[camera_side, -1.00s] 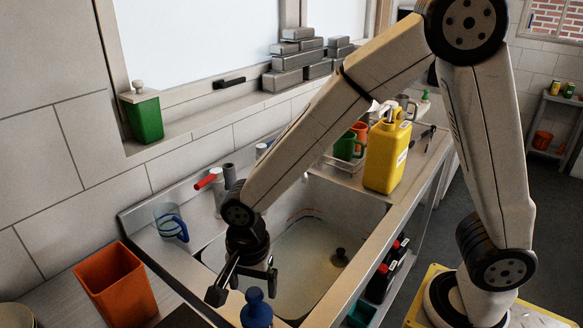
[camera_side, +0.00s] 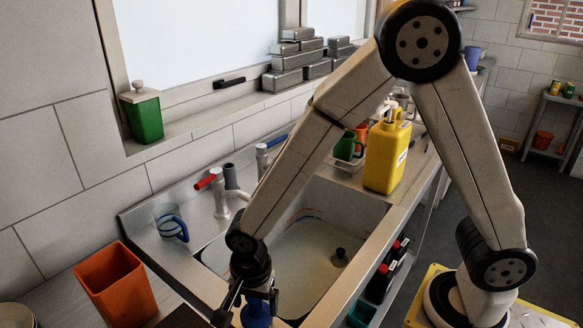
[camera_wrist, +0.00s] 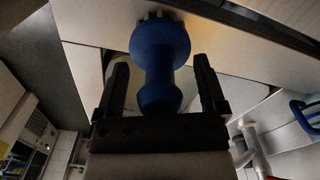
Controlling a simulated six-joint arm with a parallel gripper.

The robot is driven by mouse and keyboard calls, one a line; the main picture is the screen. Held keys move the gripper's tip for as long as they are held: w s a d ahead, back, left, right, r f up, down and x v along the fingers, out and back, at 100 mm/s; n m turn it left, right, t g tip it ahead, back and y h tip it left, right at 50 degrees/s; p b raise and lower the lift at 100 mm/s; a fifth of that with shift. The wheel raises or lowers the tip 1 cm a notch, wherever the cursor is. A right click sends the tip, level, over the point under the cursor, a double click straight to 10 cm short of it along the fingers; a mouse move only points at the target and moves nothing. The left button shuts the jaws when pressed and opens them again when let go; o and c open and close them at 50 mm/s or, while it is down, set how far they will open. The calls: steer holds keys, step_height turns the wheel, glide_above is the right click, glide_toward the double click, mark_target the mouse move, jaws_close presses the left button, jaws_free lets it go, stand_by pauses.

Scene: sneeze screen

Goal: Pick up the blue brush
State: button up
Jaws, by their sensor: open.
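The blue brush (camera_side: 256,315) is at the bottom of the side view, near the front edge of the sink, partly hidden by my gripper (camera_side: 246,308). In the wrist view the blue brush (camera_wrist: 160,48) has a wide round end with short bristles at its far side and a narrower waist and knob nearer to me. My gripper (camera_wrist: 160,72) is open in the wrist view, with one finger on each side of the brush. Gaps show between the brush and both fingers there.
The sink basin (camera_side: 298,272) holds a dark plug (camera_side: 340,257). An orange bin (camera_side: 116,283) stands at the left and a blue-handled jug (camera_side: 170,222) on the sink's back left. A red-handled tap (camera_side: 212,182) rises behind. A yellow jug (camera_side: 386,155) stands beyond the basin.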

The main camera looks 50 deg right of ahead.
jaws_close()
steer(key=shift+r, duration=0.1)
stand_by(0.4)
steer(key=shift+r, duration=0.75)
steer(key=s+d+r, duration=0.5)
steer(key=s+r, duration=0.6)
steer(key=s, duration=0.2)
steer(key=shift+r, duration=0.15)
